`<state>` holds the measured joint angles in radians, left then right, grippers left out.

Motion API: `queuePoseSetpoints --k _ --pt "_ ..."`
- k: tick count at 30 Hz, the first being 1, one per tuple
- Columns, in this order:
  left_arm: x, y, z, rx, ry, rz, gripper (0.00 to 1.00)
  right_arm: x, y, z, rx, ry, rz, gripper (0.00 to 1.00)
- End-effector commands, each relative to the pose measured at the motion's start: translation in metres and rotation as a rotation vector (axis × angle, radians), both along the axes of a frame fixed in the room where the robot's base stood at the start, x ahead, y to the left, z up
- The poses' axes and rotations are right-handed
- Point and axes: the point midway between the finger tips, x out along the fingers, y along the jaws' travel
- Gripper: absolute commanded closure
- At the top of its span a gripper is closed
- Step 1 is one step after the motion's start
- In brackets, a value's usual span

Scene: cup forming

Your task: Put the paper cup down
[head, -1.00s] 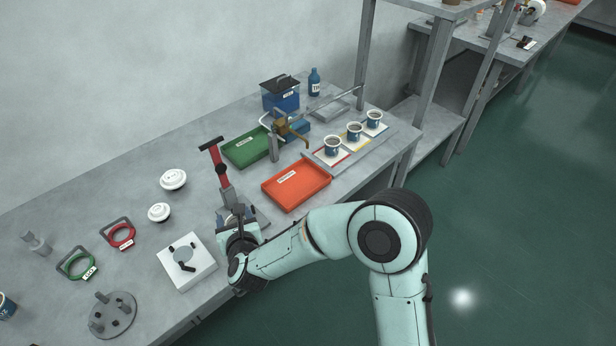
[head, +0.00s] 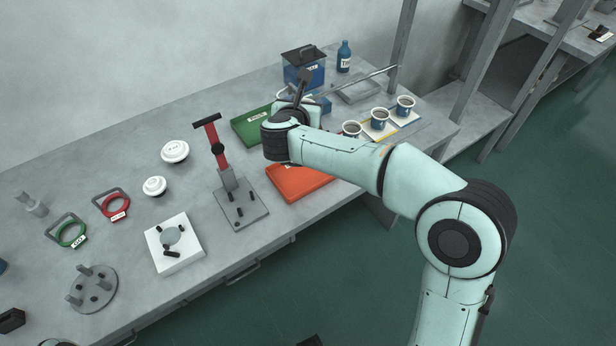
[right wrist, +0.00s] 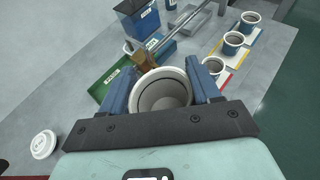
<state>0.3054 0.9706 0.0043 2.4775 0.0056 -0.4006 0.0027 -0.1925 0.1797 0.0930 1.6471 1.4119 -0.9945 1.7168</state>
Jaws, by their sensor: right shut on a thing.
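My right gripper (head: 298,108) is over the far part of the bench in the head view, its fingers mostly hidden by my wrist. In the right wrist view its blue fingers (right wrist: 163,82) are shut around the paper cup (right wrist: 163,98), one on each side. The cup is pale, with its open rim facing the camera, and looks empty. A brass-coloured piece (right wrist: 146,61) is just beyond the cup. I cannot tell whether the cup touches anything below. My left gripper is not in view.
Three filled cups stand on coloured cards at the right; one is the middle cup (head: 379,119). A green tray (head: 250,126) and an orange tray (head: 290,184) lie near my arm. A red-handled press (head: 218,150) stands left, and a blue bin (head: 303,72) and bottle (head: 344,57) stand behind.

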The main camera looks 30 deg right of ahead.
Motion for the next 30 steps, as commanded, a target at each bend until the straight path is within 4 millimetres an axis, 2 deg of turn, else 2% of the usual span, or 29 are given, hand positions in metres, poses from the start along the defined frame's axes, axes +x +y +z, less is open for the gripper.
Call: queuePoseSetpoints --k 2,5,15,18,26,30 --pt "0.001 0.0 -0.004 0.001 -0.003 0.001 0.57 -0.001 -0.007 0.009 0.0 -0.001 -0.019 0.66" --pt "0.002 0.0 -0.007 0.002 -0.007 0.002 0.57 -0.002 -0.011 -0.001 -0.004 0.006 -0.026 0.66" --pt "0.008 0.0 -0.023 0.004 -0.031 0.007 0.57 -0.002 -0.01 -0.091 -0.005 0.01 -0.025 0.66" --pt "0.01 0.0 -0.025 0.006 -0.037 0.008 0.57 -0.002 -0.01 -0.111 -0.004 0.008 -0.025 0.66" --pt "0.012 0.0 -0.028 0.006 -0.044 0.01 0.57 -0.002 -0.01 -0.134 -0.004 0.005 -0.025 0.66" --pt "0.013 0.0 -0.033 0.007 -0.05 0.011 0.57 -0.002 -0.01 -0.16 -0.005 0.007 -0.025 0.66"
